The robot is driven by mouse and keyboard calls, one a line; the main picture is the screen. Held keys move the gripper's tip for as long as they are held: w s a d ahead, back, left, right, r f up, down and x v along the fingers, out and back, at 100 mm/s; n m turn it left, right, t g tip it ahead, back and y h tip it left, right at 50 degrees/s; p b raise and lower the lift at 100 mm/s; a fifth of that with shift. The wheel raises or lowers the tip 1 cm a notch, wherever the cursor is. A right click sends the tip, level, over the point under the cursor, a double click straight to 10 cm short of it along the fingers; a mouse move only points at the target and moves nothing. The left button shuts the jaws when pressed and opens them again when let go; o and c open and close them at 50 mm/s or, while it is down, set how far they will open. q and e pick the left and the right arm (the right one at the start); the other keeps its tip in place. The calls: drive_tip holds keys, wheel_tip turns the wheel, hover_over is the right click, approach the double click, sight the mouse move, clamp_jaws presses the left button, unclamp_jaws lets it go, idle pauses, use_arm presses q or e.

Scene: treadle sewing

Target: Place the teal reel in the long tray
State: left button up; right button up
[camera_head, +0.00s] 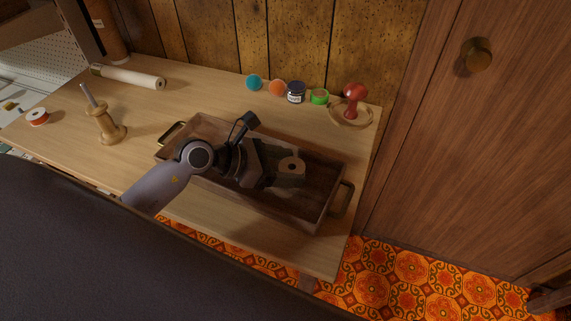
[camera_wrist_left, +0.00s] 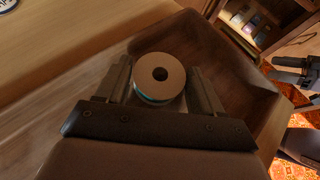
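The teal reel shows in the left wrist view (camera_wrist_left: 160,78) as a round tan end with a dark centre hole and a thin teal band below it. My left gripper (camera_head: 284,170) is over and partly inside the long wooden tray (camera_head: 335,207). Its two fingers sit against opposite sides of the reel. I cannot tell whether the reel touches the tray floor. My right gripper (camera_wrist_left: 288,70) seems to be the dark part at the right of the wrist view, away from the tray; its opening is unclear.
A wooden spool stand (camera_head: 106,125) and a red-and-white reel (camera_head: 38,116) are at left.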

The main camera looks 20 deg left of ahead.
use_arm(q)
drive_tip(key=shift+r, duration=0.3)
drive_tip(key=v, duration=1)
drive_tip(key=shift+a+f, duration=0.15)
drive_tip(key=shift+v, duration=0.9)
